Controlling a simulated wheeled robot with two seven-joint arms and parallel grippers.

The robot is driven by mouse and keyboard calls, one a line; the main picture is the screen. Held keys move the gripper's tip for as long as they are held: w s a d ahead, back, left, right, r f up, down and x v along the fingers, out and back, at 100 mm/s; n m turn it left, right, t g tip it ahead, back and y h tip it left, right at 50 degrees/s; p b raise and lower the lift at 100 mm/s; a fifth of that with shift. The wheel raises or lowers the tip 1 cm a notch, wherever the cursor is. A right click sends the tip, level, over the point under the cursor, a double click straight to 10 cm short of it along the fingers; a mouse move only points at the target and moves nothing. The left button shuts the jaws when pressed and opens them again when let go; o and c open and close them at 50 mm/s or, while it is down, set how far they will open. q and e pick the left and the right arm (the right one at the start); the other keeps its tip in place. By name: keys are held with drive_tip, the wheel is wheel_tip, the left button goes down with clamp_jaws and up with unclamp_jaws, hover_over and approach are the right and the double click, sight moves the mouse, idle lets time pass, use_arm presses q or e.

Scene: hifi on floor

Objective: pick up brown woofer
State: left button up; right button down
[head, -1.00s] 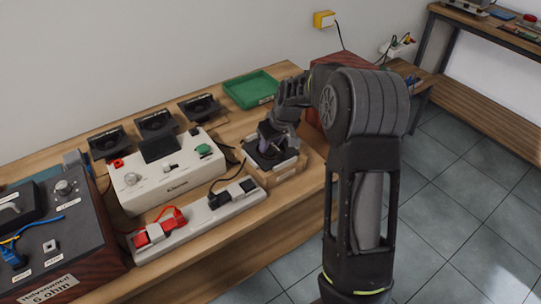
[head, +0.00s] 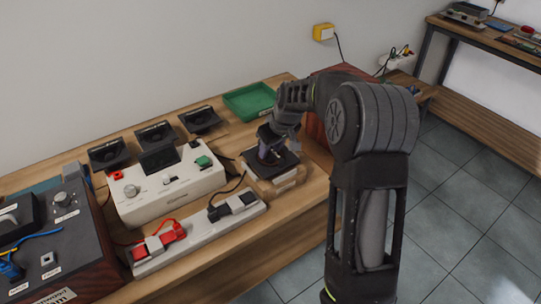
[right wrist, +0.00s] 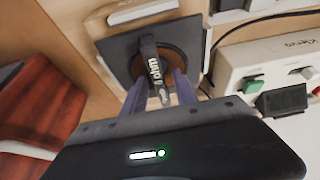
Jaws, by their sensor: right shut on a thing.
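The brown woofer (head: 285,166) is a dark square plate over a light wooden box on the workbench. In the right wrist view the woofer (right wrist: 180,57) shows a dark square frame with a brown round cone and a black upright piece with white lettering in the middle. My right gripper (head: 268,152) comes down over it from above. In the right wrist view its two purple fingers (right wrist: 158,88) are on either side of the black piece and shut on it. I cannot tell whether the plate touches the box. My left gripper is not in view.
A white device (head: 170,185) with a green button and a power strip (head: 200,232) with red and black plugs stand left of the woofer. Several black speakers line the wall. A green tray (head: 250,101) sits behind. A dark red cabinet (head: 345,72) is partly hidden behind my arm.

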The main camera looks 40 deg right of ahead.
wheel_tip(320, 180, up, 8)
drive_tip(key=shift+f, duration=0.15)
